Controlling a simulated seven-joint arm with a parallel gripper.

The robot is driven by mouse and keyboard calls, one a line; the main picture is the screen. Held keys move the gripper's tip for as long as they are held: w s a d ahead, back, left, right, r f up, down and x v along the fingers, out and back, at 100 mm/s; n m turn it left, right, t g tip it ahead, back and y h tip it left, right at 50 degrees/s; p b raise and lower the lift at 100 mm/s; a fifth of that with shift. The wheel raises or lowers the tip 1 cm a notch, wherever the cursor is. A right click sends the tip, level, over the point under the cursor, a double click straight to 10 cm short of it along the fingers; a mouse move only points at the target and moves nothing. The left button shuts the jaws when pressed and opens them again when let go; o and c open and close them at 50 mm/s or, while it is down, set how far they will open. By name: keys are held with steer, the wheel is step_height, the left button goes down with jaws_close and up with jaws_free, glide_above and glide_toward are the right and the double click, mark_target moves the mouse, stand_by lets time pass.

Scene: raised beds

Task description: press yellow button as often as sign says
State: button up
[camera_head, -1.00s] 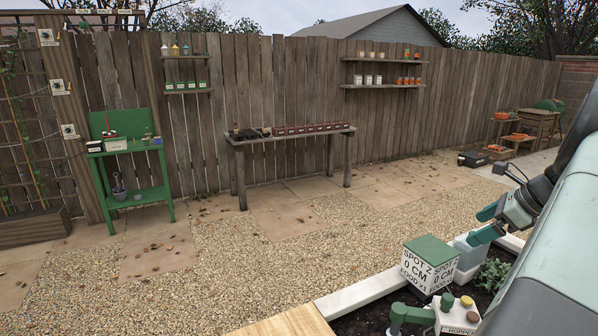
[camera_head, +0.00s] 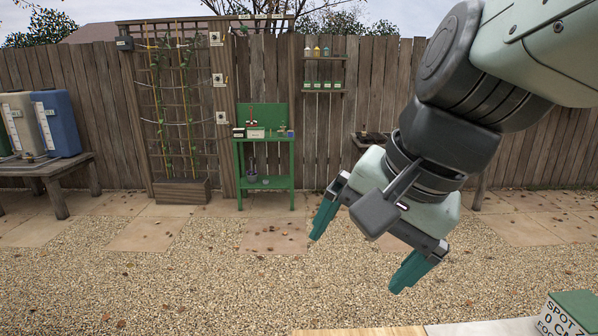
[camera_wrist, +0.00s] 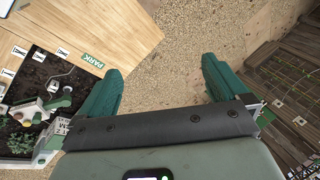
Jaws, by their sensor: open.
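My gripper (camera_head: 366,246) hangs open and empty over the gravel in the middle of the head view, its two teal fingers pointing down. In the wrist view my gripper (camera_wrist: 162,70) also shows spread fingers with nothing between them. A green-topped sign box (camera_head: 572,314), cut off at the lower right of the head view, carries partly readable black print, including "SPOT Z" and "0 C". White-and-green equipment (camera_wrist: 48,105) stands on the planted bed at the left of the wrist view. I cannot make out a yellow button in either present view.
A wooden board (camera_wrist: 85,40) marked "PARK" borders the dark soil bed (camera_wrist: 40,75). A green potting bench (camera_head: 264,183) and a trellis planter (camera_head: 180,192) stand by the fence. Blue and beige tanks (camera_head: 55,122) sit on a left table. The gravel (camera_head: 190,275) is open.

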steer(key=s+d+n+t+h, duration=0.2)
steer(key=s+d+n+h, duration=0.1)
steer(key=s+n, duration=0.2)
steer(key=shift+d+f+n, duration=0.3)
steer(key=shift+f+n, duration=0.05)
steer(key=shift+n, duration=0.35)
jaws_close()
stand_by(1.0)
